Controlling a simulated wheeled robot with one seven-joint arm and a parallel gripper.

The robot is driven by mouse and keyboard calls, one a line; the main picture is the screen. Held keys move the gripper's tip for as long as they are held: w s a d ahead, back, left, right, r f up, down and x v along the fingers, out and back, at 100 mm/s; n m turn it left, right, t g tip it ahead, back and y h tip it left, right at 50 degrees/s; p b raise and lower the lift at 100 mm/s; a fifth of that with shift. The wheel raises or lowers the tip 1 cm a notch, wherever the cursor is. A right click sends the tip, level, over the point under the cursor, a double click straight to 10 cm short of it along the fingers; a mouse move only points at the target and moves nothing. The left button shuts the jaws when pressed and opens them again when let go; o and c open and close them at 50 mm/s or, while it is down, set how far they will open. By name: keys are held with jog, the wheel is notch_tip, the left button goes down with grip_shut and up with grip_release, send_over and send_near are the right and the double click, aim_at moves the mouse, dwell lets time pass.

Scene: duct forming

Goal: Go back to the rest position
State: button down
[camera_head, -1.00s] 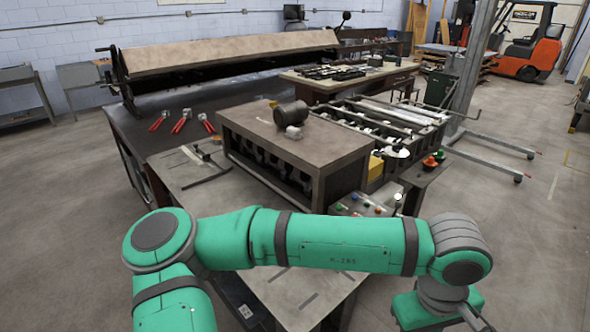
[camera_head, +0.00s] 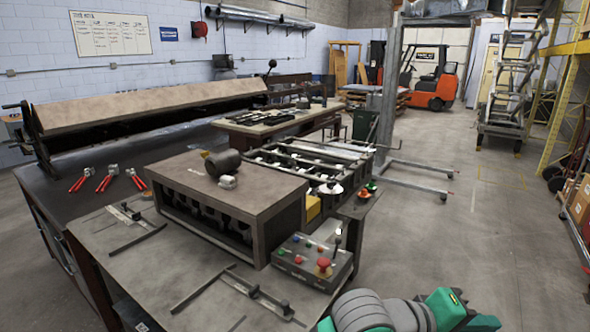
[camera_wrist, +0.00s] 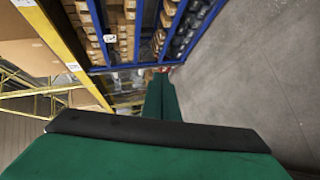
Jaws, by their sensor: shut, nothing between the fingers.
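My gripper (camera_wrist: 161,84) shows in the wrist view as two narrow green fingers lying together, beyond a green body with a dark edge. It is shut with nothing between the fingers. It points toward the floor beside a storage rack and touches nothing that I can see. In the head view only a green and grey part of my arm shows at the bottom right edge; the gripper is outside that picture.
A control box (camera_head: 312,262) with coloured buttons sits at the workbench's right end, near my arm. A brown-topped machine (camera_head: 230,192) stands on the bench. Blue rack shelving (camera_wrist: 143,68) with boxes is close in the wrist view. Open floor (camera_head: 450,240) lies to the right.

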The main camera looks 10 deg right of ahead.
jog(key=w+a+r+n+t+h, duration=0.2)
jog(key=w+a+n+t+h, duration=0.4)
jog(key=w+t, duration=0.4)
jog(key=a+f+n+t+y, duration=0.6)
jog(key=a+f+t+y, duration=0.4)
jog(key=a+f, duration=0.4)
jog(key=s+a+f+m+g+y, duration=0.1)
jog(key=s+a+f+y, duration=0.75)
jog(key=a+f, duration=0.35)
jog(key=s+a+f+m+g+y, duration=0.1)
jog(key=s+a+f+m, duration=0.2)
jog(key=s, duration=0.6)
jog(key=s+a+f+m+g, duration=0.1)
jog(key=s+a+f+m, duration=0.2)
jog(key=s, duration=0.6)
jog(key=a+m, duration=0.2)
jog(key=a, duration=0.1)
jog(key=shift+s+a+f+g+y, duration=0.2)
jog(key=shift+g+y, duration=0.1)
jog(key=shift+y, duration=0.05)
